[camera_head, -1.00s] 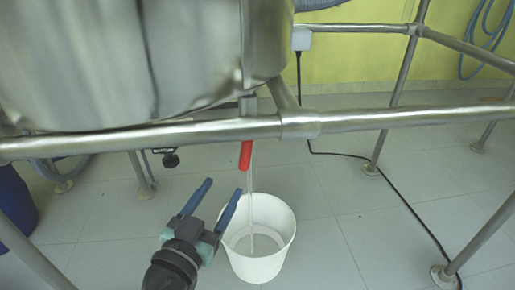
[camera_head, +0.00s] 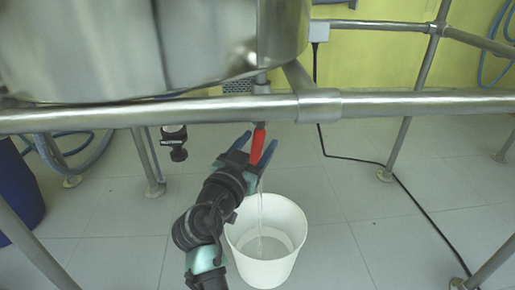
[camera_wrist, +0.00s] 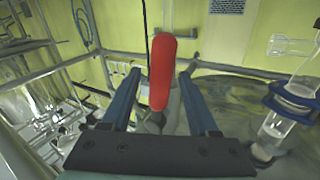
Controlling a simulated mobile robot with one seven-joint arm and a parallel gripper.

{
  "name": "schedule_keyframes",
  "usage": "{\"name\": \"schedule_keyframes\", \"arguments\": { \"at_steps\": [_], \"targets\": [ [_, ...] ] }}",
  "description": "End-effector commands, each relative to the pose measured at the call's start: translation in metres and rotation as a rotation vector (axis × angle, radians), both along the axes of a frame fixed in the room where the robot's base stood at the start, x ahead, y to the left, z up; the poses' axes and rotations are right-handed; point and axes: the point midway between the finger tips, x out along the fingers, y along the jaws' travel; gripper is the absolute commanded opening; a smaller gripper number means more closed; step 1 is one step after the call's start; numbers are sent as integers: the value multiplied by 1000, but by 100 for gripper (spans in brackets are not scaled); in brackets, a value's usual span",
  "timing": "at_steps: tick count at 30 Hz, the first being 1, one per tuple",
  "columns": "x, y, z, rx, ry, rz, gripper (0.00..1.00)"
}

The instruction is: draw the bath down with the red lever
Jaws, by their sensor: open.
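The red lever (camera_head: 258,144) hangs below the steel rail, under the steel bath vessel (camera_head: 150,45). My gripper (camera_head: 257,140) is open, with its two blue fingers on either side of the lever in the head view. In the wrist view the red lever (camera_wrist: 161,72) stands between the open fingers of my gripper (camera_wrist: 157,75), with a gap on each side. A thin clear stream (camera_head: 260,215) runs from below the lever into the white bucket (camera_head: 296,225) on the floor. The valve body behind the lever is mostly hidden.
The steel rail (camera_head: 400,105) crosses just above my gripper. A black valve (camera_head: 174,140) hangs to the left. A blue drum (camera_head: 18,195) stands at the far left. A black cable (camera_head: 400,185) lies on the floor at right. The floor between the frame legs is mostly clear.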

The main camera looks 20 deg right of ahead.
Motion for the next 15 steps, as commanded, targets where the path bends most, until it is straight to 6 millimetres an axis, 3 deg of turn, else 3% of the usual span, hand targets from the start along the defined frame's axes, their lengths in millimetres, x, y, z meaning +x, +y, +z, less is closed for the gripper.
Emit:
{"name": "schedule_keyframes", "arguments": {
  "at_steps": [9, 15],
  "targets": [
    [2, -2, 0, 0, 0, 0, 61],
    [2, -1, 0, 0, 0, 1, 25]
  ]
}}
